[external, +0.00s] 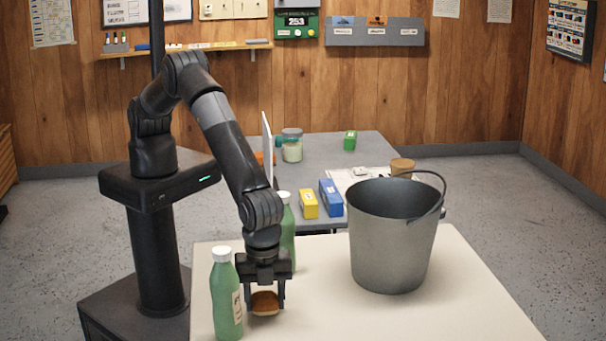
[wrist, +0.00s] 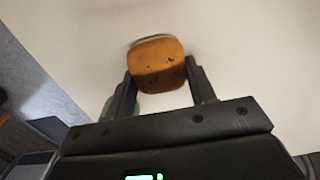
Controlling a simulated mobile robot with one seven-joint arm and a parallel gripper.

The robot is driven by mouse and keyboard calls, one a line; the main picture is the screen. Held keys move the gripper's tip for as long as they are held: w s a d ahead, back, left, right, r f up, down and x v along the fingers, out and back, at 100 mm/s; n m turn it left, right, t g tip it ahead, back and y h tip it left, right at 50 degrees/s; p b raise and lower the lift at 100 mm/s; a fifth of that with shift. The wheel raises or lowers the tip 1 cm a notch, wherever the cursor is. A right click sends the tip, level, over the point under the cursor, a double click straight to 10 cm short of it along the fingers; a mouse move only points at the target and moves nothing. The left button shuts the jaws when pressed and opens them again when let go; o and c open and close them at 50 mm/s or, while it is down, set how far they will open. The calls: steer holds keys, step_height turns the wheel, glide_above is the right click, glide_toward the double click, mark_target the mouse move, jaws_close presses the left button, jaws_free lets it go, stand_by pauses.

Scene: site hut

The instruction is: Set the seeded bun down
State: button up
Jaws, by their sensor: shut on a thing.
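The seeded bun (external: 264,303) is a small round brown bun between the fingers of my gripper (external: 265,295), low over the cream table (external: 400,315). In the wrist view the bun (wrist: 157,64) shows its orange-brown top with dark specks, with one finger of my gripper (wrist: 160,82) on each side. My gripper is shut on it and points down. I cannot tell whether the bun's underside touches the table.
A green bottle (external: 226,300) stands close left of my gripper, and another green bottle (external: 287,225) stands just behind it. A grey bucket (external: 388,245) stands to the right. The table's front right is clear. A grey table (external: 325,155) with boxes and jars is behind.

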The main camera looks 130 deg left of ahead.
steer(key=shift+f, duration=0.3)
steer(key=shift+f, duration=0.2)
steer(key=o, duration=1)
step_height(320, 180, up, 12)
step_height(320, 180, up, 13)
steer(key=n+t, duration=0.1)
steer(key=n, duration=0.1)
glide_above(265, 296)
steer(key=s+a, duration=0.5)
steer(key=a, duration=0.3)
steer(key=s+a+r+n+t, duration=0.2)
steer(key=s+a+r, duration=0.7)
steer(key=s+r, duration=0.25)
steer(key=s+a+n+t, duration=0.1)
steer(key=s+a, duration=0.2)
steer(key=s, duration=0.6)
steer(key=s+a+f+n, duration=0.1)
steer(key=s+a+n, duration=0.1)
steer(key=s, duration=0.6)
steer(key=s+a+n+t, duration=0.1)
steer(key=s+a, duration=0.3)
steer(key=s, duration=0.5)
steer(key=shift+s+a+f+n+t, duration=0.3)
steer(key=shift+a+f+n, duration=0.05)
steer(key=shift+n, duration=0.15)
